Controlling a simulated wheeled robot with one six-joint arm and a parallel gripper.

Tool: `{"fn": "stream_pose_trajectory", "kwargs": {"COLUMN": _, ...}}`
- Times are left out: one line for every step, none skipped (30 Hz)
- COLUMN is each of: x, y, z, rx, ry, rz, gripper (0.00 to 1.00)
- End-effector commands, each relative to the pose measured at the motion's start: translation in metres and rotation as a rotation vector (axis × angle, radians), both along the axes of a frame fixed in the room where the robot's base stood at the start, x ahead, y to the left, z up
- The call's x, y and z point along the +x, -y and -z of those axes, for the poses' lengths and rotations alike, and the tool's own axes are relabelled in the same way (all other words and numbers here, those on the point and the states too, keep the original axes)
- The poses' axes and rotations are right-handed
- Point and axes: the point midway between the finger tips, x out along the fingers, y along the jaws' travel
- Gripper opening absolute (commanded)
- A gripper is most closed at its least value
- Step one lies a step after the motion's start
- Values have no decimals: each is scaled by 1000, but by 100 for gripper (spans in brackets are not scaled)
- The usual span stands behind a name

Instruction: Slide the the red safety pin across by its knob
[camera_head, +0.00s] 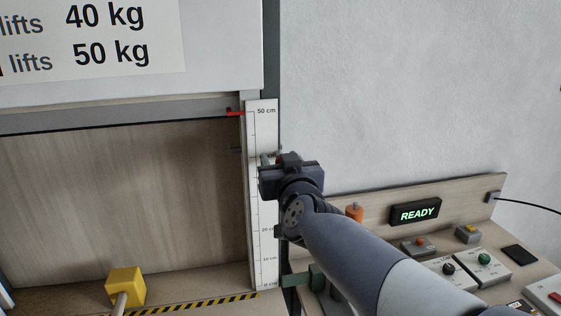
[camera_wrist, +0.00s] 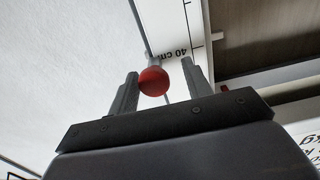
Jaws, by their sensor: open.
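The red safety pin's round red knob (camera_wrist: 153,81) shows in the wrist view, on a grey shaft beside the 40 cm mark of the white scale (camera_wrist: 172,42). My gripper (camera_wrist: 160,72) is open, with one finger on each side of the knob. The knob looks close to the left finger; I cannot tell whether they touch. In the head view my gripper (camera_head: 268,160) is in front of the upright scale (camera_head: 262,130), and its body hides the knob there.
A red pointer (camera_head: 236,113) sits near the 50 cm mark. A yellow block (camera_head: 125,286) stands at lower left. A control panel at right has a READY display (camera_head: 415,212), an orange knob (camera_head: 354,213) and several buttons. The wall above the panel is clear.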

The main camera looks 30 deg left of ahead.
Motion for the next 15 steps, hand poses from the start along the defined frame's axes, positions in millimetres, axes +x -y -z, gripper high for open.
{"fn": "stream_pose_trajectory", "kwargs": {"x": -1, "y": 1, "z": 0, "rx": 0, "ry": 0, "rz": 0, "gripper": 47}}
{"fn": "stream_pose_trajectory", "kwargs": {"x": -1, "y": 1, "z": 0, "rx": 0, "ry": 0, "rz": 0, "gripper": 47}}
{"fn": "stream_pose_trajectory", "kwargs": {"x": -3, "y": 3, "z": 0, "rx": 0, "ry": 0, "rz": 0, "gripper": 47}}
{"fn": "stream_pose_trajectory", "kwargs": {"x": -5, "y": 4, "z": 0, "rx": 1, "ry": -1, "rz": 0, "gripper": 47}}
{"fn": "stream_pose_trajectory", "kwargs": {"x": -7, "y": 6, "z": 0, "rx": 1, "ry": 0, "rz": 0, "gripper": 47}}
{"fn": "stream_pose_trajectory", "kwargs": {"x": -11, "y": 9, "z": -1, "rx": 2, "ry": 1, "rz": 0, "gripper": 47}}
{"fn": "stream_pose_trajectory", "kwargs": {"x": -14, "y": 12, "z": 0, "rx": 1, "ry": 0, "rz": 0, "gripper": 47}}
{"fn": "stream_pose_trajectory", "kwargs": {"x": -18, "y": 15, "z": 0, "rx": 1, "ry": 0, "rz": 0, "gripper": 47}}
{"fn": "stream_pose_trajectory", "kwargs": {"x": -23, "y": 19, "z": 0, "rx": 1, "ry": 1, "rz": 0, "gripper": 47}}
{"fn": "stream_pose_trajectory", "kwargs": {"x": -27, "y": 23, "z": -1, "rx": 1, "ry": 2, "rz": -1, "gripper": 47}}
{"fn": "stream_pose_trajectory", "kwargs": {"x": -31, "y": 26, "z": -1, "rx": 1, "ry": 2, "rz": -1, "gripper": 47}}
{"fn": "stream_pose_trajectory", "kwargs": {"x": -37, "y": 31, "z": -1, "rx": 2, "ry": 1, "rz": -1, "gripper": 47}}
{"fn": "stream_pose_trajectory", "kwargs": {"x": -41, "y": 35, "z": -1, "rx": 2, "ry": -1, "rz": -1, "gripper": 47}}
{"fn": "stream_pose_trajectory", "kwargs": {"x": -45, "y": 38, "z": -1, "rx": 2, "ry": 1, "rz": -1, "gripper": 47}}
{"fn": "stream_pose_trajectory", "kwargs": {"x": -51, "y": 42, "z": -1, "rx": 1, "ry": 1, "rz": -2, "gripper": 47}}
